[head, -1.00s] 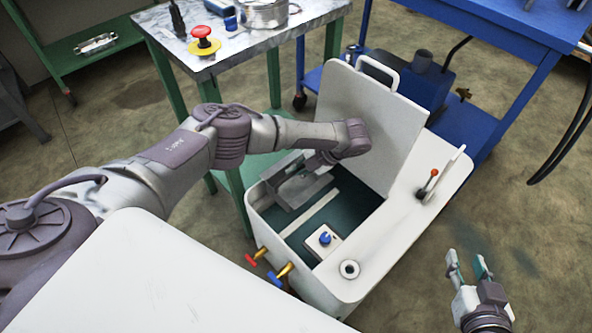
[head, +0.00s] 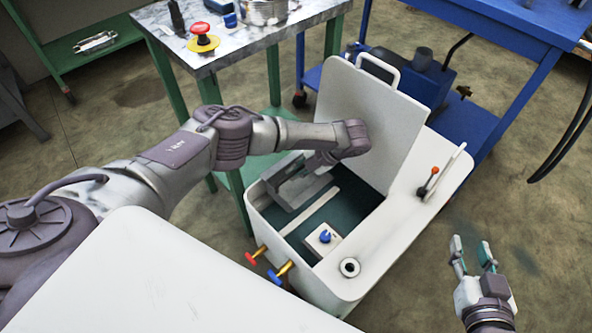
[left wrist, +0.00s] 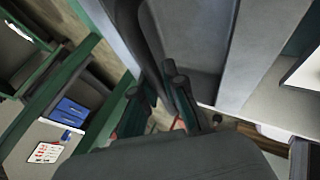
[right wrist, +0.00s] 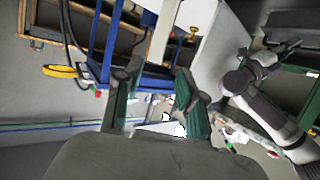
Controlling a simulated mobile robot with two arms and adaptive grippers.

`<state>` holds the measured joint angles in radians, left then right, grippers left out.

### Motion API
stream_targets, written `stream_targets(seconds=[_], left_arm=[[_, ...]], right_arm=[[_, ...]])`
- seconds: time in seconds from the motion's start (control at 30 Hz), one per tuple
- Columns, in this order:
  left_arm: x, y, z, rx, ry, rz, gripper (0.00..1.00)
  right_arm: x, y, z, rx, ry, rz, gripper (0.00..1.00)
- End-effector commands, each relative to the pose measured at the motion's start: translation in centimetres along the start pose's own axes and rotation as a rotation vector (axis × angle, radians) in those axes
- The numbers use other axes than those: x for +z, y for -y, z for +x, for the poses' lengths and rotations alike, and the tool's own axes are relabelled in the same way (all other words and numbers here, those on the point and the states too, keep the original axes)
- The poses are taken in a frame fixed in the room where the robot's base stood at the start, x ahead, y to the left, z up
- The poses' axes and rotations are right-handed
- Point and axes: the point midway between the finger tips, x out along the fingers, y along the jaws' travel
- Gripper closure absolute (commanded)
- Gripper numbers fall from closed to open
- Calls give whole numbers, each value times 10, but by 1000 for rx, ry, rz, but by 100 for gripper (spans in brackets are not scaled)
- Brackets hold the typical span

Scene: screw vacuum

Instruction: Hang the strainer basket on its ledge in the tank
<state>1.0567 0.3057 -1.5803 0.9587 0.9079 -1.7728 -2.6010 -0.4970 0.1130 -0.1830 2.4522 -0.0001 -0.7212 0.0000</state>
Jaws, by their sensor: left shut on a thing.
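The open white tank (head: 352,290) stands in front of me with its lid (head: 365,125) raised. The grey metal strainer basket (head: 285,192) is inside the tank opening at its left end, by the left wall. My left gripper (head: 300,168) reaches in from above and is shut on the basket. In the left wrist view the fingers (left wrist: 160,90) close on a dark wall of the basket (left wrist: 190,40). Whether the basket rests on the ledge is hidden. My right gripper (head: 472,254) is open and empty, right of the tank; its fingers also show in the right wrist view (right wrist: 155,95).
A pale bar (head: 308,212) crosses the dark tank interior beside the basket. A white block with a blue knob (head: 324,237) sits nearer. Red (head: 252,256) and blue (head: 279,274) valves stick out in front. A green-legged table (head: 165,35) and blue cart (head: 500,25) stand behind.

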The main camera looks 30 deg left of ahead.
Motion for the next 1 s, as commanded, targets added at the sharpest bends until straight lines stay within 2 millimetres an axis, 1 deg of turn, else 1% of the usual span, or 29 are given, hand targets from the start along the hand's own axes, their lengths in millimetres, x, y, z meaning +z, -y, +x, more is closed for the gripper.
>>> stream_targets(seconds=[0.17, 1.0], left_arm=[[0, 0, 0, 0, 0, 0, 100], [3, 4, 6, 0, 0, 0, 100]], right_arm=[[4, 0, -1, -1, 11, -2, 60], [-23, 4, 2, -8, -136, 1, 60]])
